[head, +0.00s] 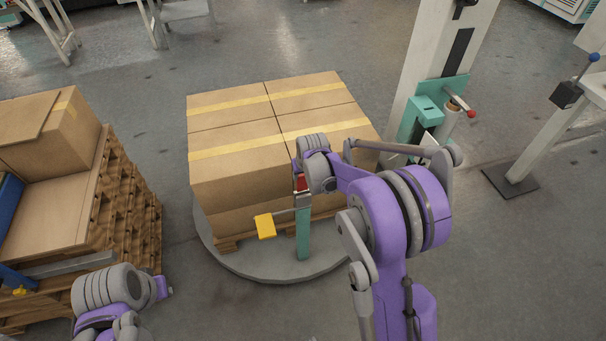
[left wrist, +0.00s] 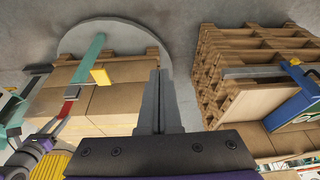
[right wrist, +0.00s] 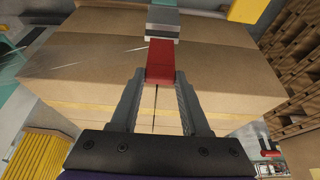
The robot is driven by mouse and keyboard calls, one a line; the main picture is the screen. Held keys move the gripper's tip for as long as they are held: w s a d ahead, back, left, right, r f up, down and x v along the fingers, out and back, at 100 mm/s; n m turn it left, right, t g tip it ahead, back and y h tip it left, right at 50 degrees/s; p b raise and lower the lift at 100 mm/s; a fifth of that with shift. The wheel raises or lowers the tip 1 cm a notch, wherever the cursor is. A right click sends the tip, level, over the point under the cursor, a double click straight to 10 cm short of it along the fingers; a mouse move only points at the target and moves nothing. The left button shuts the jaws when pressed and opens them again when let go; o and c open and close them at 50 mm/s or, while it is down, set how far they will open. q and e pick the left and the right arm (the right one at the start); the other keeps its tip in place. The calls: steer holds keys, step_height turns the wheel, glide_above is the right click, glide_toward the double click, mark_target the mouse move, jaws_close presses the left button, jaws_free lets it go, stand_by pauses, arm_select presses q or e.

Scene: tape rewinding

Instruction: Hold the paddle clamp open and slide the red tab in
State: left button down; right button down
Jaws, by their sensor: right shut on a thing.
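The red tab (right wrist: 160,62) is between the fingertips of my right gripper (right wrist: 160,78), which is shut on it; it also shows in the head view (head: 301,183). The tab's far end meets the edge of the grey clamp jaws (right wrist: 163,30); I cannot tell whether it is between them. The clamp sits atop a green upright (head: 303,232), with its yellow paddle (head: 265,226) sticking out to the left. My left gripper (left wrist: 160,85) is shut and empty, its fingers together, well away from the paddle (left wrist: 99,76). It is low at the left in the head view.
Stacked cartons (head: 240,165) stand on a pallet on a round grey turntable (head: 290,272), right behind the clamp. A loaded wooden pallet stack (head: 125,210) stands at the left. A pale mast (head: 440,50) with a teal carriage rises at the right. Floor between the stacks is clear.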

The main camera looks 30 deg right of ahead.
arm_select(q)
steer(key=w+d+m, duration=0.2)
steer(key=w+d, duration=0.4)
steer(key=w, duration=0.1)
steer(key=m+g, duration=0.4)
steer(key=m, duration=0.1)
glide_above(267, 230)
step_height(267, 230, down, 16)
steer(key=shift+n+y, duration=0.3)
steer(key=shift+a+f, duration=0.1)
steer(key=shift+f, duration=3.1)
steer(key=shift+f, duration=0.15)
